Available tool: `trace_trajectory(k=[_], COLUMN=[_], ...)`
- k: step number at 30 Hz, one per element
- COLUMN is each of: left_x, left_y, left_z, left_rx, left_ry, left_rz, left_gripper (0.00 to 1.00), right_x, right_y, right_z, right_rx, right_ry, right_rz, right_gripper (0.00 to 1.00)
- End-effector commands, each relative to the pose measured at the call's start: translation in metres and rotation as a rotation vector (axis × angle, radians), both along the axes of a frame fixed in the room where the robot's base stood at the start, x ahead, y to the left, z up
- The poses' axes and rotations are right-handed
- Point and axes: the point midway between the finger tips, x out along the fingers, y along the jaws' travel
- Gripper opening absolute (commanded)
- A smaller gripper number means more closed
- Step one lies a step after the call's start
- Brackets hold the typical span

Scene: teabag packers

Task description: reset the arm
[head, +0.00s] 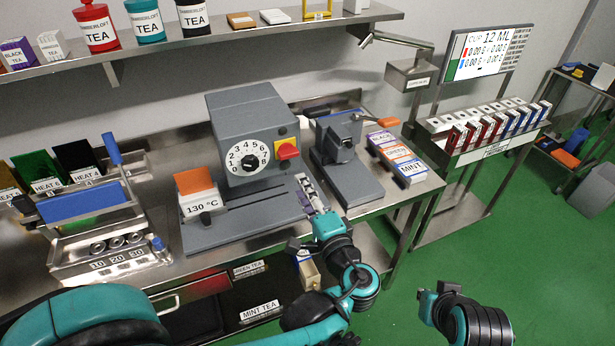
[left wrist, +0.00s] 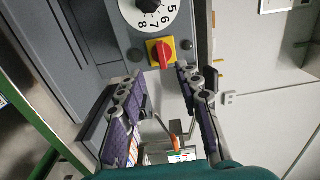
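My left arm reaches in from the bottom of the head view. Its gripper (head: 312,194) is at the right end of the grey dial machine (head: 245,130), beside the grey press-like device (head: 345,160). In the left wrist view the two purple-padded fingers (left wrist: 163,80) stand apart with nothing between them. The machine's dial (left wrist: 150,12) and red knob on a yellow plate (left wrist: 160,52) lie beyond the fingertips. Part of my right arm (head: 465,318) shows at the lower right of the head view, above the green floor; its gripper fingers do not show.
A lever rack (head: 100,255) stands on the left of the bench. Labelled boxes (head: 398,160) sit at its right end. A stand with red and blue packets (head: 490,130) and a screen (head: 482,52) is further right. A shelf (head: 260,32) of tea tins runs above. Green floor is open at right.

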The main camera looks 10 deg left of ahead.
Motion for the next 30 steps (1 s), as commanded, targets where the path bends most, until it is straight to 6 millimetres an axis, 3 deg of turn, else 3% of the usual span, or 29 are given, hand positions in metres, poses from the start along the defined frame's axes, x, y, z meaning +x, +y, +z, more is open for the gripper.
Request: trace_trajectory(k=[5,8,11,15,17,21,24,30], left_x=[0.0,-0.002,-0.01,-0.044,-0.064,-0.105,-0.125,-0.139], left_y=[0.002,0.016,0.048,0.091,0.098,0.095,0.084,0.069], left_z=[-0.001,-0.009,-0.031,-0.075,-0.092,-0.115,-0.119,-0.115], left_rx=[-0.004,-0.055,-0.193,-0.528,-0.694,-1.071,-1.288,-1.517], left_ry=[0.003,0.042,0.13,0.274,0.316,0.347,0.331,0.29], left_rz=[0.002,0.02,0.062,0.144,0.177,0.234,0.258,0.271], left_gripper=[0.34,0.34,0.34,0.34,0.34,0.34,0.34,0.34], right_x=[0.0,0.0,0.0,0.0,0.0,0.0,0.0,0.0], right_y=[0.0,0.0,0.0,0.0,0.0,0.0,0.0,0.0], right_z=[0.0,0.0,0.0,0.0,0.0,0.0,0.0,0.0], right_rx=[0.0,0.0,0.0,0.0,0.0,0.0,0.0,0.0], right_ry=[0.0,0.0,0.0,0.0,0.0,0.0,0.0,0.0], right_rz=[0.0,0.0,0.0,0.0,0.0,0.0,0.0,0.0], right_gripper=[0.0,0.0,0.0,0.0,0.0,0.0,0.0,0.0])
